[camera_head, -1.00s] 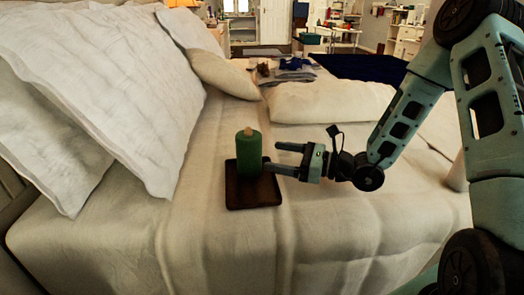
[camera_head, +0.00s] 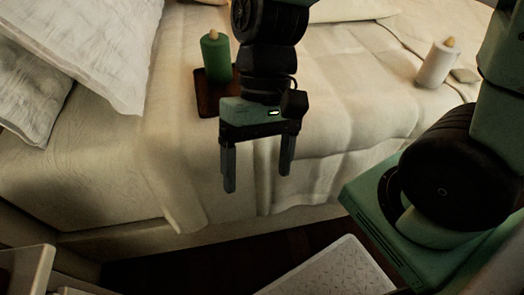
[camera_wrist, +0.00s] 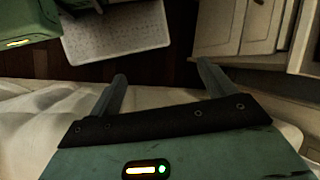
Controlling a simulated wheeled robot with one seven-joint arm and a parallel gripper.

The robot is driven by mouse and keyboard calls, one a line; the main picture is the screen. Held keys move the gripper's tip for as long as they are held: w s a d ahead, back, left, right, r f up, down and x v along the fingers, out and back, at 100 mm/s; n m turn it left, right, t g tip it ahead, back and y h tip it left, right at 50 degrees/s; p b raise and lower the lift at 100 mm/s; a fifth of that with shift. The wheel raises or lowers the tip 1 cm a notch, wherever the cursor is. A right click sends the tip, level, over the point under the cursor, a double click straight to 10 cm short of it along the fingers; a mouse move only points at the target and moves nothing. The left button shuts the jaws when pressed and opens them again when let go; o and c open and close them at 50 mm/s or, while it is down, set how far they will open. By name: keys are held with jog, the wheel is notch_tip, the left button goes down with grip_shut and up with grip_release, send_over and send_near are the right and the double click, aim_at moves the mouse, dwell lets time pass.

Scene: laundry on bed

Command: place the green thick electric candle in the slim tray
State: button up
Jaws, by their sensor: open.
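The green thick candle (camera_head: 216,58) stands upright on the slim dark brown tray (camera_head: 207,103) on the bed in the head view. Its pale tip shows at the top. Part of the tray is hidden behind my arm. My gripper (camera_head: 257,182) is open and empty. It points down near the bed's front edge, in front of the tray and apart from the candle. The wrist view shows the two spread fingers of my gripper (camera_wrist: 164,76) with nothing between them. The candle and tray are not in the wrist view.
A white candle (camera_head: 437,63) stands on the bed at the right. White pillows (camera_head: 105,45) lie at the left. A white patterned panel (camera_head: 330,272) lies low in front of the bed, also in the wrist view (camera_wrist: 115,30). A white cabinet (camera_wrist: 240,28) shows there too.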

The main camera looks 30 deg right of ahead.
notch_tip(320, 180, up, 2)
jog(key=n+t+h, duration=0.1)
jog(key=n+t, duration=0.1)
jog(key=n, duration=0.1)
jog(key=n+t+h, duration=0.1)
jog(key=n+t, duration=0.1)
jog(key=n, duration=0.2)
jog(key=shift+s+d+r+h, duration=0.1)
jog(key=shift+d+h, duration=0.05)
jog(key=shift+h, duration=0.25)
notch_tip(320, 180, up, 25)
jog(key=p, duration=2.4)
jog(key=shift+p, duration=0.35)
jog(key=shift+f, duration=0.2)
